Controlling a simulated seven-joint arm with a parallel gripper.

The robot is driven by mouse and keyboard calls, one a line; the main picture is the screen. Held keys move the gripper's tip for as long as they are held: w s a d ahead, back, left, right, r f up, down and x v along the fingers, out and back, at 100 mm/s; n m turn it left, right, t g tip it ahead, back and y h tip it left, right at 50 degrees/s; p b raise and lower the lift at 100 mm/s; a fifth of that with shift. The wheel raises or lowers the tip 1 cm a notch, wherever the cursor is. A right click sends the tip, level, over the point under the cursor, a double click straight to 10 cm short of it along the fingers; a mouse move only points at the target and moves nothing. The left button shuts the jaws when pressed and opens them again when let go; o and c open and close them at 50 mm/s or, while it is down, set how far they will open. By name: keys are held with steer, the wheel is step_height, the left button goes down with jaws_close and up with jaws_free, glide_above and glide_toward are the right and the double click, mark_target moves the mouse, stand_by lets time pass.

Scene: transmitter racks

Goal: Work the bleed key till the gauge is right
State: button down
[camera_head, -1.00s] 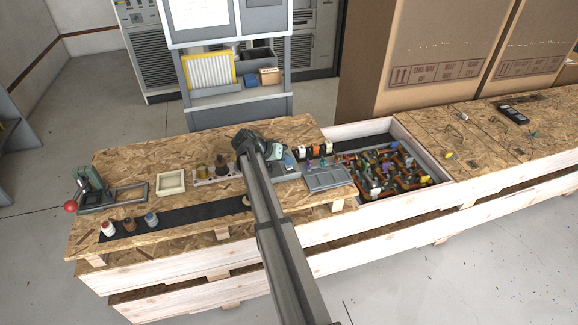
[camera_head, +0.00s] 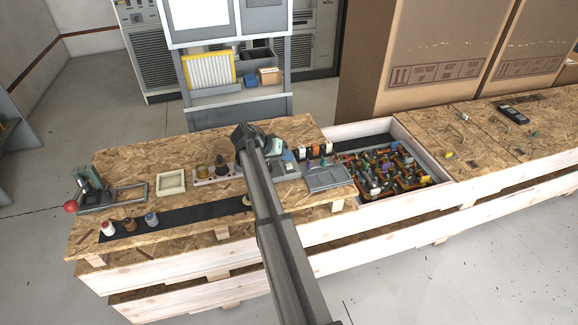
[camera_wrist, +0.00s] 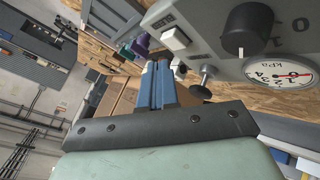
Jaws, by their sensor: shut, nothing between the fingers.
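In the wrist view my gripper (camera_wrist: 157,68) is shut and empty, its two blue fingers together. A round gauge (camera_wrist: 281,73) marked kPa, with a white face and a red needle or mark, is right of the fingers on a grey housing; I cannot read its value exactly. A small black knob on a metal stem (camera_wrist: 202,90), possibly the bleed key, sticks out of the housing just right of the fingertips, seemingly apart from them. In the head view my arm largely hides the housing (camera_head: 284,170), and the fingertips and gauge face do not show.
A large black knob (camera_wrist: 248,28) and a white switch (camera_wrist: 176,39) are on the same housing. A grey tray (camera_head: 328,178) lies to its right, near a bin of coloured parts (camera_head: 440,172). Left are a red-knobbed lever press (camera_head: 90,188) and several small bottles (camera_head: 129,224).

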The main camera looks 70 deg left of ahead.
mark_target(286, 166)
steer(key=shift+r, duration=2.3)
